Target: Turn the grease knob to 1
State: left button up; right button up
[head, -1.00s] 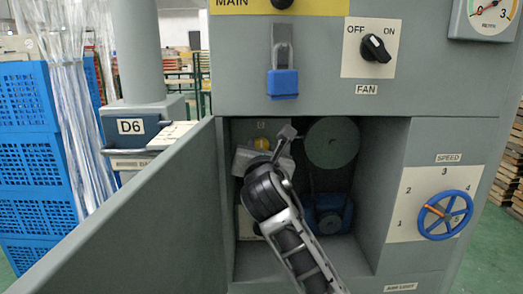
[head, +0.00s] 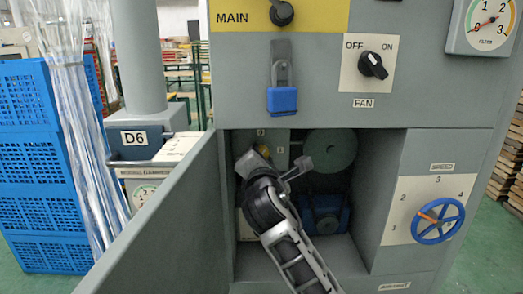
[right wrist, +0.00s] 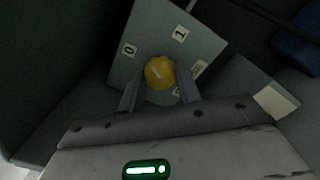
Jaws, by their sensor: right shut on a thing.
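The yellow grease knob (right wrist: 160,72) sits on a grey plate (right wrist: 150,35) inside the open cabinet bay. In the right wrist view the plate carries a 0 label (right wrist: 128,50) and a 1 label (right wrist: 180,34). The knob has a pale mark on its face, tilted; I cannot tell its exact setting. My right gripper (right wrist: 160,92) is shut on the knob, one finger on each side. In the head view the knob (head: 262,150) shows only in part behind my right gripper (head: 272,168). My left gripper is not in view.
The open grey door (head: 165,225) stands left of the bay. Inside are a green disc (head: 330,150) and a blue unit (head: 325,212). The blue speed wheel (head: 438,220), fan switch (head: 372,65) and blue padlock (head: 282,99) are on the cabinet front.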

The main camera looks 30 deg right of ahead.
jog(key=m+p, duration=0.1)
jog(key=m, duration=1)
jog(key=shift+f+p, duration=0.15)
jog(key=shift+p, duration=0.15)
jog(key=shift+m, duration=0.4)
jog(key=o, duration=1)
jog(key=shift+c, duration=0.2)
